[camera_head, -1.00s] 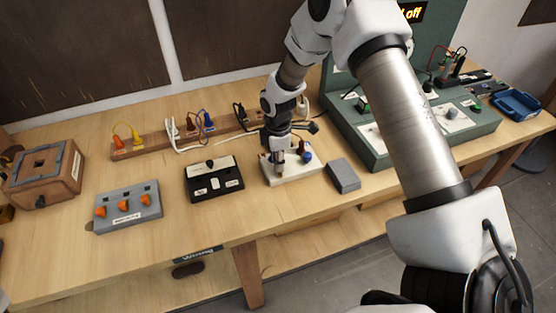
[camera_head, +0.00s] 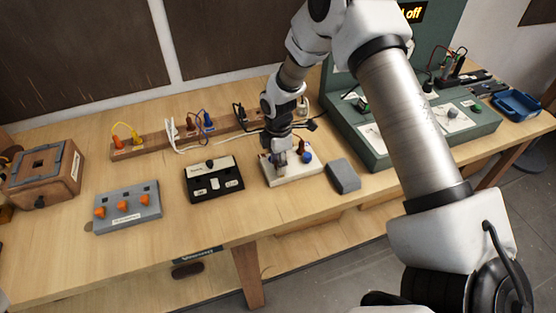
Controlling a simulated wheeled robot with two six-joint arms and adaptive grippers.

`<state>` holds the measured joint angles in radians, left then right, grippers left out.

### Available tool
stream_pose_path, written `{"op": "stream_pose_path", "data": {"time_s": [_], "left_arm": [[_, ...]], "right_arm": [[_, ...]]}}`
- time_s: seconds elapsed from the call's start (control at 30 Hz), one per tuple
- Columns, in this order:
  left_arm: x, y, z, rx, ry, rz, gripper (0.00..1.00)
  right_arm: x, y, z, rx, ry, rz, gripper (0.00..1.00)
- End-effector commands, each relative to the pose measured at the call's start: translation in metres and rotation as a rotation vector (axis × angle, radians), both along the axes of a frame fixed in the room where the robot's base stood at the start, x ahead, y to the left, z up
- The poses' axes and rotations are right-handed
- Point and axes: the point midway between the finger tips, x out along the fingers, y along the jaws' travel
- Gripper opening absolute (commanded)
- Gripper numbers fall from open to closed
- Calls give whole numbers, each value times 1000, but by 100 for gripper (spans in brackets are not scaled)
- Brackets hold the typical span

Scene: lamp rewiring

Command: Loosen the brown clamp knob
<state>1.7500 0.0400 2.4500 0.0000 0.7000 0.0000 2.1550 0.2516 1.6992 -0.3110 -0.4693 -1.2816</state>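The white clamp block (camera_head: 300,172) sits on the bench, right of the middle. A blue knob (camera_head: 307,157) stands on its right part, and a small dark brown knob (camera_head: 299,147) shows just behind it. My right gripper (camera_head: 281,160) points down over the block's left-middle part, left of both knobs. Its fingers reach close to the block's top; what lies between them is hidden, and I cannot tell whether they are open or shut. My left gripper is not in view.
A grey block (camera_head: 343,176) lies right of the white block. A black switch box (camera_head: 214,180) and a grey box with orange knobs (camera_head: 128,208) stand to the left. A wooden rail (camera_head: 157,144) with coloured plugs and cables runs behind. A green test station (camera_head: 470,128) stands right.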

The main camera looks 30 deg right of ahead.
Motion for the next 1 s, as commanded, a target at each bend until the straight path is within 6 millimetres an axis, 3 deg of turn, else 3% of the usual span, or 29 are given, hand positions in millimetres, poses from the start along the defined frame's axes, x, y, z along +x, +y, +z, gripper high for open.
{"op": "stream_pose_path", "data": {"time_s": [0.27,0.37,0.7,0.83,1.0], "left_arm": [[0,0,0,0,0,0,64],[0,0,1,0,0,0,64],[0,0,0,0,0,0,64],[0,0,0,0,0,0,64],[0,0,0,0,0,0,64]], "right_arm": [[3,0,8,-1,-7,-1,37],[3,0,24,0,-10,0,37],[3,0,105,0,-6,-1,37],[2,0,118,0,-3,0,37],[2,0,121,1,-2,0,37]]}}
